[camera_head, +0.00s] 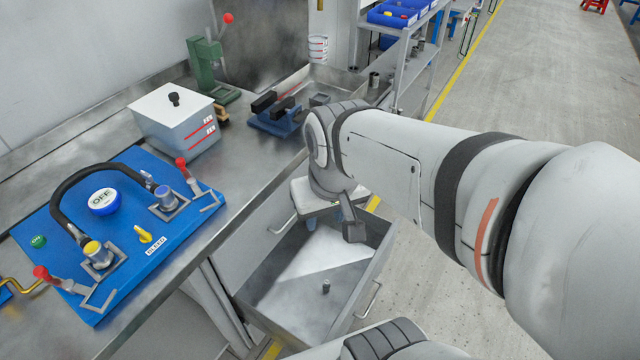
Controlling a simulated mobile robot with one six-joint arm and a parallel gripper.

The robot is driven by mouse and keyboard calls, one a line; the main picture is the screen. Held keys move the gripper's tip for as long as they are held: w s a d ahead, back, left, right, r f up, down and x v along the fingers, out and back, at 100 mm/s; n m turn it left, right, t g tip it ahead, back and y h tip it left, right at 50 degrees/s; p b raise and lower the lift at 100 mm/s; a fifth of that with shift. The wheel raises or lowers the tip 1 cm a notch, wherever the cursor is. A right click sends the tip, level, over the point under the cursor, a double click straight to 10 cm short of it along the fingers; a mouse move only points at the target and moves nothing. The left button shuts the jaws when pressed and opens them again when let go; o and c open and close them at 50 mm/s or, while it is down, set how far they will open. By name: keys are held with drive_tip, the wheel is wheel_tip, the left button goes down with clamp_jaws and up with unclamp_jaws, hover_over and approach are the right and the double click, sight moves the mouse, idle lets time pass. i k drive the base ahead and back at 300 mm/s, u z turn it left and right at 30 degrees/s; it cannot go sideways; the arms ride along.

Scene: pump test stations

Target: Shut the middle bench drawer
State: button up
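An open grey metal bench drawer (262,312) sticks out from the bench front, below a shut drawer front with its own handle (282,225). The open drawer's bar handle (369,300) is on its outer front, at the right. Inside lie a pale flat area and a small dark upright cylinder (326,286). My gripper (332,226) points down over the far end of the drawer. Its two fingers appear apart with nothing between them. Whether a finger touches the drawer wall is unclear. My arm hides part of the far side.
The steel bench top (245,165) holds a blue test board (150,265) with a black hose, a grey box (175,120), a green press (207,68) and a blue vise (275,118). Open floor (540,80) lies right, beyond a yellow line. A shelf with blue bins (392,16) stands behind.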

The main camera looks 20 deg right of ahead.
sight(285, 297)
drive_tip(key=u, duration=0.6)
drive_tip(key=k, duration=1.15)
drive_tip(key=z, duration=0.75)
drive_tip(key=i, duration=1)
drive_tip(key=z, duration=0.1)
drive_tip(key=k, duration=0.5)
drive_tip(key=z, duration=0.45)
drive_tip(key=i, duration=0.45)
drive_tip(key=u, duration=0.2)
